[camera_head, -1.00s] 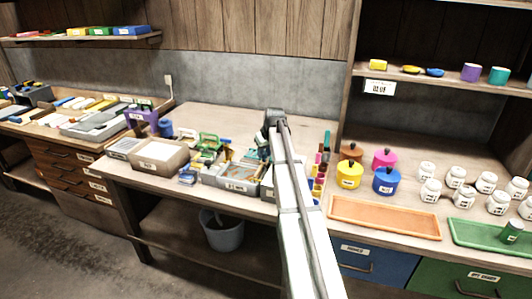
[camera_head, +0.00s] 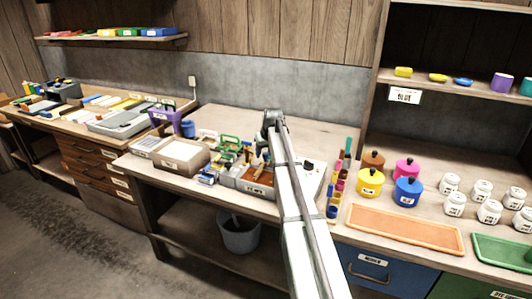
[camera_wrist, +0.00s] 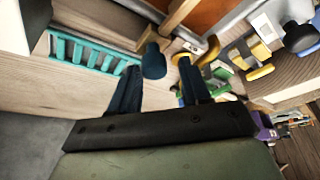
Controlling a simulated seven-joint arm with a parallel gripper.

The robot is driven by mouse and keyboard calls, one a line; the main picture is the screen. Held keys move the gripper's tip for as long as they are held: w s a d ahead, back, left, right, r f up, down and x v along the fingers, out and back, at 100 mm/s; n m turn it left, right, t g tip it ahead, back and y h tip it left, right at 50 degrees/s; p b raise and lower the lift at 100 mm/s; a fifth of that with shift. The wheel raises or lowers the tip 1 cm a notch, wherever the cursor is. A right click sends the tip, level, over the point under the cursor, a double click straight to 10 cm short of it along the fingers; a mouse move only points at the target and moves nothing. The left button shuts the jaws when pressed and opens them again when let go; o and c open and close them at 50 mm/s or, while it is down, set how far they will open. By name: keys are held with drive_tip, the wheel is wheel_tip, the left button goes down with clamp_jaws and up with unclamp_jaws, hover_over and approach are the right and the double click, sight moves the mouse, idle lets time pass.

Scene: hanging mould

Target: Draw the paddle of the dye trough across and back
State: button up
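A grey trough (camera_head: 237,184) with orange-brown dye in it stands near the front edge of the middle bench, partly behind my arm. A corner of the orange-brown surface (camera_wrist: 205,12) shows at the top of the wrist view, with a wooden bar (camera_wrist: 182,14) beside it. I cannot tell whether this bar is the paddle. My gripper (camera_head: 273,120) is over the bench, seen from behind. In the wrist view its two dark fingers (camera_wrist: 160,78) are apart, with nothing clearly held between them.
A teal rack (camera_wrist: 92,52) and a blue-headed wooden tool (camera_wrist: 153,60) lie near the fingers. Yellow (camera_head: 369,183) and blue (camera_head: 407,192) pots stand to the right, behind an orange tray (camera_head: 404,229). A box (camera_head: 181,158) stands to the left. The bench's back is clear.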

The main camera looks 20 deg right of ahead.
drive_tip(key=shift+o, duration=0.5)
drive_tip(key=shift+s+d, duration=0.1)
drive_tip(key=v, duration=1.3)
drive_tip(key=shift+r, duration=0.4)
drive_tip(key=shift+s, duration=0.1)
drive_tip(key=x, duration=1.3)
drive_tip(key=shift+d+f, duration=0.15)
drive_tip(key=shift+f, duration=0.3)
clamp_jaws()
